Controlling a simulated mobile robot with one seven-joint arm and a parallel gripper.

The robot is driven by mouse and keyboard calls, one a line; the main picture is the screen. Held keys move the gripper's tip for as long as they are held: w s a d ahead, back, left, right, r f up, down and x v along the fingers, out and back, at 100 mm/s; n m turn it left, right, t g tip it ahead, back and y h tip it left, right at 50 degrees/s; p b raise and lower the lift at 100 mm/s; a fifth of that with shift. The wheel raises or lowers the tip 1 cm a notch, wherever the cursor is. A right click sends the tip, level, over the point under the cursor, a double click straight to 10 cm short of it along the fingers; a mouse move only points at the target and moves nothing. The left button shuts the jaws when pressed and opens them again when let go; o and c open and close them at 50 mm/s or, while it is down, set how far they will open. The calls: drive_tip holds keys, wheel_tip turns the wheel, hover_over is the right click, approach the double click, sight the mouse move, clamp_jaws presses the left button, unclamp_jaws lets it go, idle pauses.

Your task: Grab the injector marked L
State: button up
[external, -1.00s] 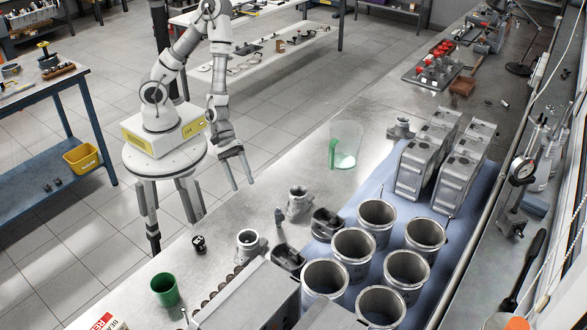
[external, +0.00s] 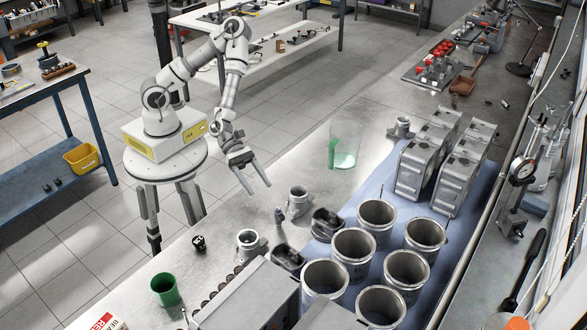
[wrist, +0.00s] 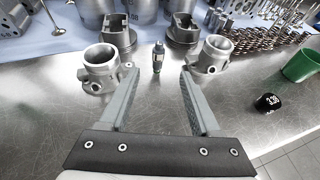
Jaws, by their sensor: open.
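In the external view my gripper (external: 261,187) is near the bench's robot-side edge, short of the injector.
Flanged metal housings stand left (wrist: 104,70) and right (wrist: 213,57) of the injector, near my fingertips. Pistons (wrist: 182,32) and large cylinders (external: 353,250) are behind. A black cap marked 3.30 (wrist: 268,102) and a green cup (wrist: 301,66) are at right. Bare bench lies between.

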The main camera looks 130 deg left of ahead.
approach(280, 214)
drive_tip(key=w+f, duration=0.1)
drive_tip(key=w+d+f, duration=0.1)
drive_tip(key=w+f, duration=0.1)
drive_tip(key=shift+w+d, duration=0.15)
drive_tip(key=shift+w, duration=0.1)
drive_tip(key=shift+x, duration=2.9)
clamp_jaws()
